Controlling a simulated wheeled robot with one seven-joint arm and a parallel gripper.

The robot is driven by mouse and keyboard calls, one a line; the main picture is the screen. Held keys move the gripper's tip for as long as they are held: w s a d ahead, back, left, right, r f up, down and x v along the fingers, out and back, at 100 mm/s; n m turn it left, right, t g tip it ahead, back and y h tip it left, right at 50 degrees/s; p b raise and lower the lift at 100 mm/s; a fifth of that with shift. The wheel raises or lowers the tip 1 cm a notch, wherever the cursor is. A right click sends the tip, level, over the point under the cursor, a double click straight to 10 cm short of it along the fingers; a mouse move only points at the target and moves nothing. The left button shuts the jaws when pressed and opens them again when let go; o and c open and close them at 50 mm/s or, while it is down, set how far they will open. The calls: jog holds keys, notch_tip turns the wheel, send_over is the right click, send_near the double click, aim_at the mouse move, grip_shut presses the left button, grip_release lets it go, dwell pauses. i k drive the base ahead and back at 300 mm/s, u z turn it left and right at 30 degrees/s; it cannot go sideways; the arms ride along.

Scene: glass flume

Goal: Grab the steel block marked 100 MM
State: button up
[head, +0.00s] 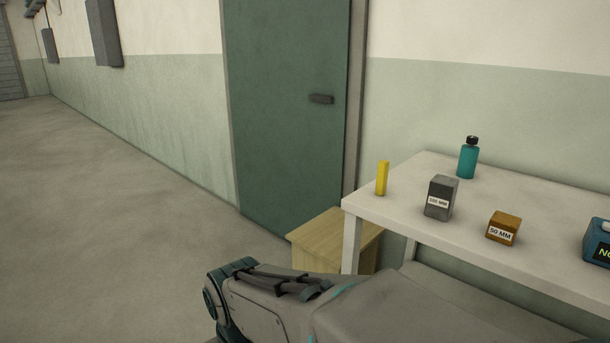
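The steel block (441,198) is a dark grey upright block on the white table at the right. Its white label is small and appears to read 100 MM. It stands near the table's front edge, between a yellow stick-like block (382,178) and a brown block (503,227) labelled 50 MM. Nothing covers it. My arm crosses the bottom of the head view, in front of and below the table. My gripper is not in view.
The white table (400,191) also bears a teal bottle (467,160) at the back and a dark blue device (598,241) at the right edge. A wooden box (330,238) stands on the floor by the green door (285,110). The floor at left is clear.

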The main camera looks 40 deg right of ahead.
aim_at(444, 189)
jog(key=i, duration=1.3)
jog(key=z, duration=2.95)
